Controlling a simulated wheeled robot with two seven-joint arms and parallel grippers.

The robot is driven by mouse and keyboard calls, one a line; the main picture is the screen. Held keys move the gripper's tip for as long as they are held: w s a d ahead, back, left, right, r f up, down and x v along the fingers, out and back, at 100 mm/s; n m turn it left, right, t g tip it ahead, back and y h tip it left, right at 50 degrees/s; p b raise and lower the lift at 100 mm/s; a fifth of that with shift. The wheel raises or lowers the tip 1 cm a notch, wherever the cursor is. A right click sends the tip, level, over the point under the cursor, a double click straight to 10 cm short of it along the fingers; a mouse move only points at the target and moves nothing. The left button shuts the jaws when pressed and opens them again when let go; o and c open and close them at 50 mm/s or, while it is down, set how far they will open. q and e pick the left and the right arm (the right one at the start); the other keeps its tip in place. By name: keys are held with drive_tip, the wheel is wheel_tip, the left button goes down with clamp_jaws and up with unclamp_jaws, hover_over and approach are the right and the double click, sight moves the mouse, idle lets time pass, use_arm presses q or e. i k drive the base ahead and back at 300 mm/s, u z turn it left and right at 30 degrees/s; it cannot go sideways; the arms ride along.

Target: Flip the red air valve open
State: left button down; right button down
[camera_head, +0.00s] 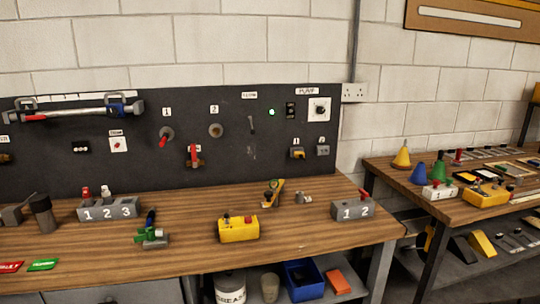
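A red-handled valve (194,156) is mounted low on the black wall panel, and its lever position is too small to tell. To its upper left, under label 1, a round grey fitting (167,133) has a red handle (163,141) pointing down and left. I cannot tell which of the two is the red air valve. Neither of my grippers shows in this view.
The black panel (70,175) stands behind a wooden bench (185,225). On the bench are a grey 1-2-3 block (110,209), a green valve piece (151,238), a yellow box (238,229) and a grey 1-2 block (353,209). A second bench (400,183) stands right.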

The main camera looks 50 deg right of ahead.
sight(194, 154)
drive_tip(key=z, duration=0.4)
drive_tip(key=k, duration=0.35)
drive_tip(key=z, duration=0.4)
